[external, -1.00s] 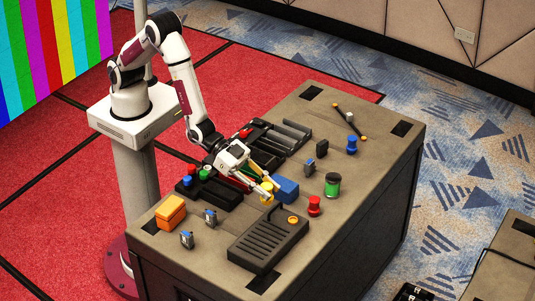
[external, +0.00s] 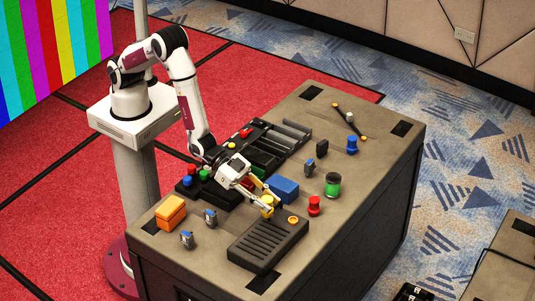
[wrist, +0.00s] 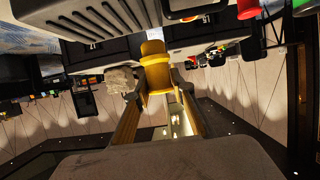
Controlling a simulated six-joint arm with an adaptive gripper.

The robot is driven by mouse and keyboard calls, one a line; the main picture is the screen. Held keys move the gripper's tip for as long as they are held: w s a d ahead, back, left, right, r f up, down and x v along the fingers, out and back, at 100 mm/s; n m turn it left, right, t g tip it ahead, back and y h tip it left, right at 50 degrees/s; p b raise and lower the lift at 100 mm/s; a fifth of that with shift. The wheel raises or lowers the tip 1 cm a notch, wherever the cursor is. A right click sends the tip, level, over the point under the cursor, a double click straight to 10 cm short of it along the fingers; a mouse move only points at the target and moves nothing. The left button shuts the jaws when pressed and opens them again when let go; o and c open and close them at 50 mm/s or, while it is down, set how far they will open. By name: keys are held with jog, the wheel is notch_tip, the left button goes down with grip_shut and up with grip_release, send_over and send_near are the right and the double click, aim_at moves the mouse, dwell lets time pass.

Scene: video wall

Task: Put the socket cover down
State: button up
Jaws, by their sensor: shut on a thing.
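The socket cover appears to be the small yellow piece (external: 266,201) at the tip of my gripper (external: 268,208). In the wrist view the yellow piece (wrist: 156,75) sits between the two fingertips (wrist: 155,82), and my gripper is shut on it. In the external view it is just beyond the upper left edge of the dark ribbed case, close to the table top. Whether it touches the table or case cannot be told. The fingers hide part of it.
The dark ribbed case (external: 262,247) has an orange ring (external: 293,220) at its far corner. A blue block (external: 285,188) stands close behind my gripper. A red spool (external: 314,206) and green spool (external: 332,184) stand to the right. An orange box (external: 171,212) is at left.

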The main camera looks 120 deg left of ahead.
jog(key=shift+f, duration=0.5)
jog(key=shift+f, duration=0.15)
jog(key=shift+f, duration=1.7)
jog(key=shift+f, duration=0.15)
jog(key=o, duration=0.8)
jog(key=shift+r, duration=0.2)
jog(key=v, duration=1.2)
